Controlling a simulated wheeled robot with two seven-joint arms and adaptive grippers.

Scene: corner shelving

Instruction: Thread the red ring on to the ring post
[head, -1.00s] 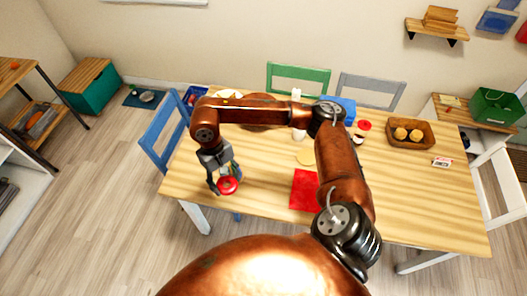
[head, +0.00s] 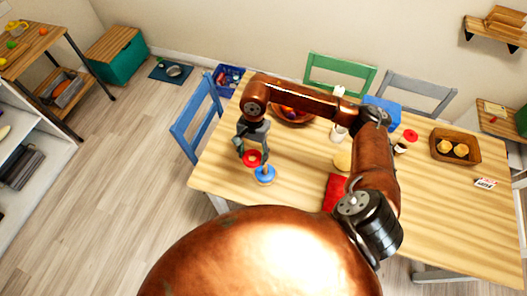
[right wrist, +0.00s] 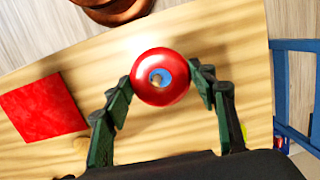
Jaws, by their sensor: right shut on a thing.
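The red ring (head: 251,158) is held at the left end of the table by my right gripper (head: 252,154). In the right wrist view, the two fingers of the gripper (right wrist: 162,80) are shut on opposite sides of the ring (right wrist: 147,93). The ring post (head: 265,175), with a blue part, stands on the table just in front and to the right of the ring in the head view. Through the ring's hole, the wrist view shows blue and a brownish tip (right wrist: 157,79). Whether the tip is inside the hole I cannot tell. My left gripper is not in view.
The wooden table (head: 300,178) is bare around the post's left. A red cloth (head: 335,192) lies to the right. A bowl (head: 291,115) stands behind, partly under my arm. A basket (head: 455,146) is far right. A blue chair (head: 197,118) stands at the left edge.

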